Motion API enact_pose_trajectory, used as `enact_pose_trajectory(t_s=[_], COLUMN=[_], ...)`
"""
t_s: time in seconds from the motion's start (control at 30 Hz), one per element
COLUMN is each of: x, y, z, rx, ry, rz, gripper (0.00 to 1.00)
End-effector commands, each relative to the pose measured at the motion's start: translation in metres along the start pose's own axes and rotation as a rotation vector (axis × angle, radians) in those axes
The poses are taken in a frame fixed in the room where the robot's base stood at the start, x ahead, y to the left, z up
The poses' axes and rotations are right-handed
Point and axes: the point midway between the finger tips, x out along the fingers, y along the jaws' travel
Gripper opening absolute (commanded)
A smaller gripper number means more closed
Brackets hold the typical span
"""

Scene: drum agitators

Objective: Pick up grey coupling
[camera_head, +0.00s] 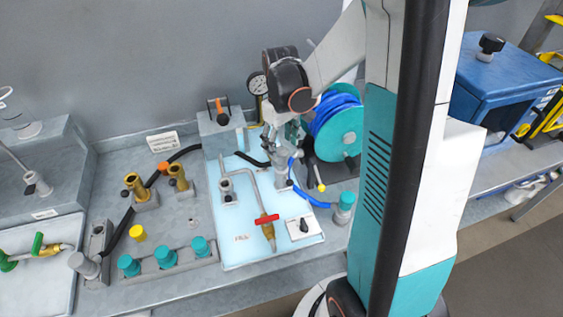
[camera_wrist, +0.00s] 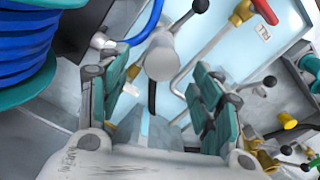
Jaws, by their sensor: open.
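A grey coupling (camera_head: 284,174) stands upright on the right part of the light-blue panel (camera_head: 237,250), with a blue hose beside it. In the wrist view, the round grey end of the coupling (camera_wrist: 160,62) shows between the fingertips. My gripper (camera_head: 285,146) is just above the coupling in the head view and partly hides its top. In the wrist view my gripper (camera_wrist: 160,68) is open, with a teal-padded finger on each side and gaps to the coupling. I cannot tell how deep the coupling sits between the fingers.
A blue hose reel (camera_head: 342,130) stands close to the right of my gripper. A bent grey pipe with a red-handled valve (camera_head: 267,219) and a black-knobbed switch (camera_head: 304,226) are on the panel. Teal-capped fittings (camera_head: 166,257) and brass fittings (camera_head: 136,186) stand to the left.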

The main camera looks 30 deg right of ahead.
Motion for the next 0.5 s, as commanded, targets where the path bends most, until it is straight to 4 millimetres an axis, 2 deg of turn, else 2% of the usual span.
enact_pose_trajectory(t_s=[0.1, 0.23, 0.5], x=[0.021, 0.037, 0.044], y=[-0.001, -0.001, -0.001], z=[0.003, 0.003, 0.004], rx=[0.000, 0.000, 0.000], ry=[0.000, 0.000, 0.000], rz=[0.000, 0.000, 0.000], gripper=[0.59, 0.59, 0.59])
